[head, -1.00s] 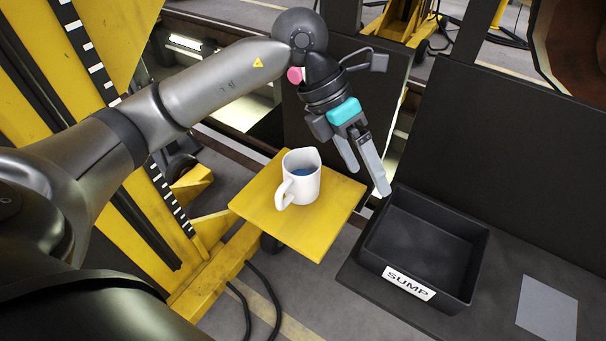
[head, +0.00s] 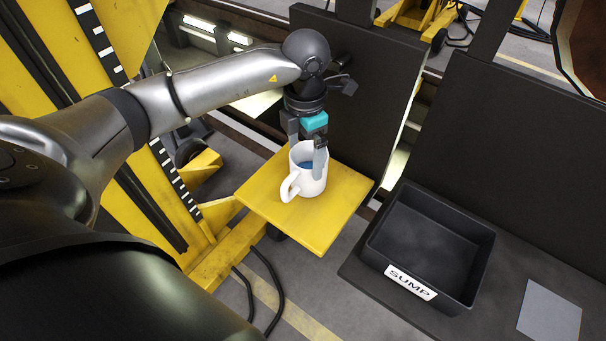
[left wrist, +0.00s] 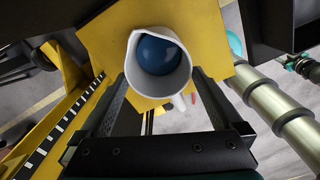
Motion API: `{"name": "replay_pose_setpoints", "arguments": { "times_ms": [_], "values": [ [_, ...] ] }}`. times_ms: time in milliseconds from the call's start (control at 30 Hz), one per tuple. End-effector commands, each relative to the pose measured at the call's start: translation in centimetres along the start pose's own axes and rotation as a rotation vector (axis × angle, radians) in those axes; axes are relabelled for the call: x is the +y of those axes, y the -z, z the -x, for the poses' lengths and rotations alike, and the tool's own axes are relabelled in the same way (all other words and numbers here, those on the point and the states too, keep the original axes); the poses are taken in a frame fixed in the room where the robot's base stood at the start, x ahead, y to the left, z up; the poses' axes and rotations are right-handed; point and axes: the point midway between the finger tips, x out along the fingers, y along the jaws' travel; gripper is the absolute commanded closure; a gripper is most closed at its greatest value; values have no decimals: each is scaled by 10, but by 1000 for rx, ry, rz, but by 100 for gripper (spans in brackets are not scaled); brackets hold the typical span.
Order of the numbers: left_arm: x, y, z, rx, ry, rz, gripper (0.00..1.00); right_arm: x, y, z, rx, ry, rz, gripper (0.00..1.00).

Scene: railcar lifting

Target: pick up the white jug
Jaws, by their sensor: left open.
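The white jug (head: 312,187) stands upright on a yellow platform (head: 258,201), its handle toward the lower left. Something blue (left wrist: 157,53) shows inside it. My left gripper (head: 307,155) is open and points down at the jug from above. In the head view one finger passes in front of the jug's right side; the other is partly hidden at the far rim. In the left wrist view the jug (left wrist: 165,91) shows between the two finger lines, near the fingertips. Contact cannot be told. My right gripper is not in view.
A black open bin labelled SUMP (head: 409,283) stands right of the platform, with a grey flat sheet (head: 549,311) beyond it. A dark upright panel (head: 375,90) rises behind the platform. Yellow lift frames stand at left.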

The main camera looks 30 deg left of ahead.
Motion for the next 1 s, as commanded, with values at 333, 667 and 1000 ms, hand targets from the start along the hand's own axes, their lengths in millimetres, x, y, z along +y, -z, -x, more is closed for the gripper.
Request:
{"name": "replay_pose_setpoints", "arguments": {
  "times_ms": [333, 667, 1000],
  "values": [
    [1, -2, -40, 4, 3, 0, 0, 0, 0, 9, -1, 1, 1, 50],
    [2, -3, -55, 0, 0, -2, 0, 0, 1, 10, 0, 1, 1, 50],
    [2, -3, -54, 0, 0, -1, 31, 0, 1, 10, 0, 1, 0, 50]
  ]
}}
